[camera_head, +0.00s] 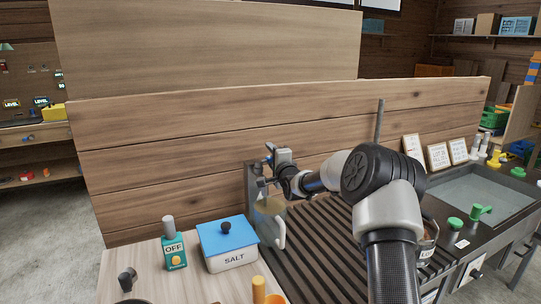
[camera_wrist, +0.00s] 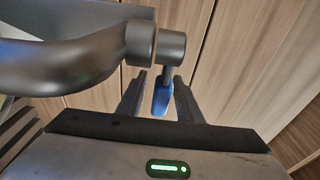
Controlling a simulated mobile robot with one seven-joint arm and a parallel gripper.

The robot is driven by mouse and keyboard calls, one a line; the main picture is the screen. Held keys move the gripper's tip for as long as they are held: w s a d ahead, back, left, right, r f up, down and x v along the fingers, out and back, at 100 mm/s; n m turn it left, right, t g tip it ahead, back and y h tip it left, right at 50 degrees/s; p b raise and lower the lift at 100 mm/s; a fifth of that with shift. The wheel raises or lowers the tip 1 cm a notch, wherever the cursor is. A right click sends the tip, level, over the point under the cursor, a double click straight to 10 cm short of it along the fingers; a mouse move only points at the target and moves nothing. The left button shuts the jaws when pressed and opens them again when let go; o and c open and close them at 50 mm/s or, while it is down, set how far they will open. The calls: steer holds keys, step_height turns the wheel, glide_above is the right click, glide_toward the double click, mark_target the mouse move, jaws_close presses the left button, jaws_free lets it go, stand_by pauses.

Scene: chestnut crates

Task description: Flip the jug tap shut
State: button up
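The tap (camera_wrist: 110,55) shows in the wrist view as a thick dark grey pipe with a round joint. A blue lever (camera_wrist: 161,98) hangs from the joint. My gripper (camera_wrist: 159,88) is open, with one finger on each side of the blue lever and a gap showing beside it. In the head view my gripper (camera_head: 270,152) is at the top of a grey stand (camera_head: 251,190) by the wooden wall, and it partly hides the tap. A clear jug (camera_head: 270,222) with a pale handle stands below on the slatted surface. Its filling is hard to tell.
A blue-lidded salt box (camera_head: 228,256), a green bottle marked OFF (camera_head: 174,252) and an orange-yellow peg (camera_head: 258,289) stand on the light counter at front left. A sink (camera_head: 470,195) and small cards (camera_head: 438,156) are at right. The wooden wall (camera_head: 180,160) rises close behind.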

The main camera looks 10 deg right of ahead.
steer(key=shift+w, duration=0.1)
jaws_close()
steer(key=shift+f+h+b, duration=0.1)
steer(key=shift+h+b, duration=0.2)
steer(key=shift+b, duration=0.2)
steer(key=shift+s+d+m+h+b, duration=0.3)
steer(key=shift+m+h+b, duration=0.3)
steer(key=shift+h, duration=0.2)
steer(key=shift+s+d+m+h+b, duration=0.35)
steer(key=shift+m+h+b, duration=0.25)
steer(key=shift+h, duration=0.2)
steer(key=shift+s+d+m+h+b, duration=0.3)
steer(key=shift+m+h+b, duration=0.2)
steer(key=shift+h+b, duration=0.25)
